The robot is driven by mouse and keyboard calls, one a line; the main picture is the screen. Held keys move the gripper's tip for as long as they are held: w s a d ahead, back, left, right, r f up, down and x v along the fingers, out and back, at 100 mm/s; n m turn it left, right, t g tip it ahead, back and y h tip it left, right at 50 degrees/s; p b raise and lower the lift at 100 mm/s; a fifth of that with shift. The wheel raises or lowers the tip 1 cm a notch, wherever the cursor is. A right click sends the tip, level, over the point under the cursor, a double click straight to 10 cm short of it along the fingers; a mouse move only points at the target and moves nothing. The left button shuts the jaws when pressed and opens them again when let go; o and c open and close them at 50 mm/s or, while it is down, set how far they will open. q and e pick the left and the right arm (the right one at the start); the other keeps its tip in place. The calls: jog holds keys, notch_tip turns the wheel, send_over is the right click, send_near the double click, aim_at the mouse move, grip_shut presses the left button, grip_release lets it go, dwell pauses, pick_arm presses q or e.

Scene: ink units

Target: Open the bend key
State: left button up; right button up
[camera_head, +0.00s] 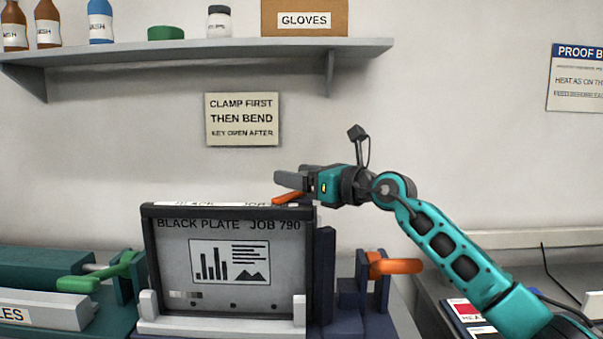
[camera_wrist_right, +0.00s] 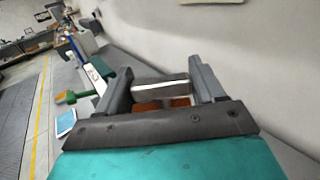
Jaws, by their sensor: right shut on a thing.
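The black plate unit (camera_head: 230,262) stands upright in the head view, with a framed plate marked "BLACK PLATE JOB 790". A short orange handle (camera_head: 291,198), which I take for the bend key, sticks out at its top right edge. My right gripper (camera_head: 290,183) is at this handle, with its fingers shut on it. In the right wrist view, orange (camera_wrist_right: 165,102) shows between the fingers, beside a grey bar with a white strip (camera_wrist_right: 160,90). The fingers partly hide the handle. My left gripper is not in view.
A second orange handle (camera_head: 397,265) sits on a dark blue bracket right of the unit. A green handle (camera_head: 95,280) belongs to the unit at left. A shelf (camera_head: 200,50) with bottles and a gloves box hangs above. The wall sign (camera_head: 242,119) reads "CLAMP FIRST THEN BEND".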

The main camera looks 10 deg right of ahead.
dwell(0.5)
jog(key=o, duration=1.4)
jog(key=shift+b+v, duration=1.05)
jog(key=shift+v, duration=5.4)
